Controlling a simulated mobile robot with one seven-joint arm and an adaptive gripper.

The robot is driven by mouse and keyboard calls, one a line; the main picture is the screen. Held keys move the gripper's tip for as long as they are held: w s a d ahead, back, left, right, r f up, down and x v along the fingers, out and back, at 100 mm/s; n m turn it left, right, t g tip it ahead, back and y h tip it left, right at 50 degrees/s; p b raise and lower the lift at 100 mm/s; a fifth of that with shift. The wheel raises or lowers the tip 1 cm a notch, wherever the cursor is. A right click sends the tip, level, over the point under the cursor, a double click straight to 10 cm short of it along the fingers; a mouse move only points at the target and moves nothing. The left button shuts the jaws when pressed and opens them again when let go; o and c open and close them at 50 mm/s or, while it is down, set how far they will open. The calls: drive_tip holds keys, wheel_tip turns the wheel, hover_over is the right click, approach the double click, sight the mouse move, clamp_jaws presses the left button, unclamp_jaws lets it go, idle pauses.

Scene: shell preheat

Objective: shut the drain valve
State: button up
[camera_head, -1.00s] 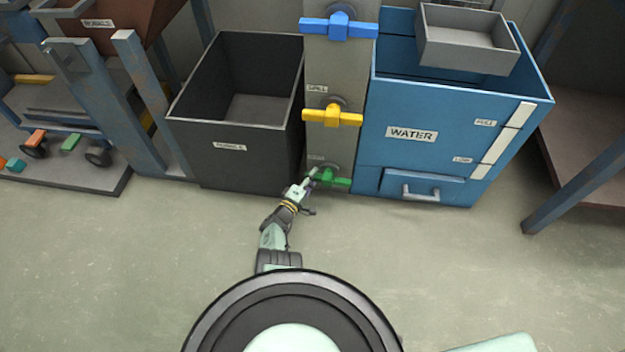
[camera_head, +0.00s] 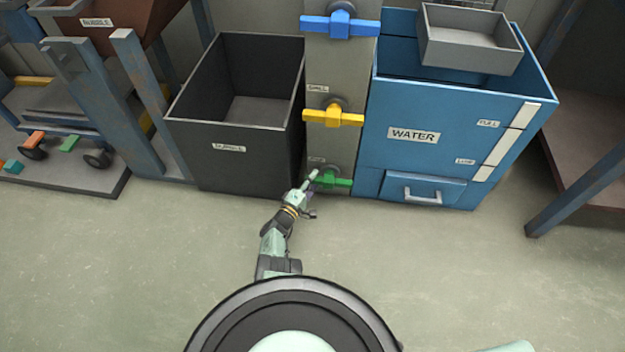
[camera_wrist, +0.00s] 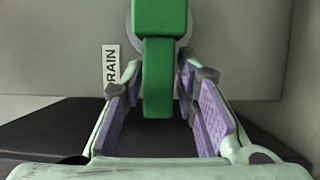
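The drain valve is a green handle (camera_head: 332,181) low on the grey post. In the head view it lies roughly crosswise, like the blue and yellow handles above. The wrist view shows its green bar (camera_wrist: 158,80) close up, with a DRAIN label (camera_wrist: 111,72) beside it. My gripper (camera_head: 306,184) is at the left end of the green handle. In the wrist view my gripper (camera_wrist: 160,105) is open, with purple pads either side of the green bar and visible gaps. The far fingertips are partly hidden.
A yellow handle (camera_head: 334,116) and a blue handle (camera_head: 340,25) sit higher on the post (camera_head: 335,68). A dark bin (camera_head: 235,165) stands left, a blue WATER tank (camera_head: 400,155) right. The floor in front is clear.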

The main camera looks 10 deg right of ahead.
drive_tip(key=shift+o, duration=1.1)
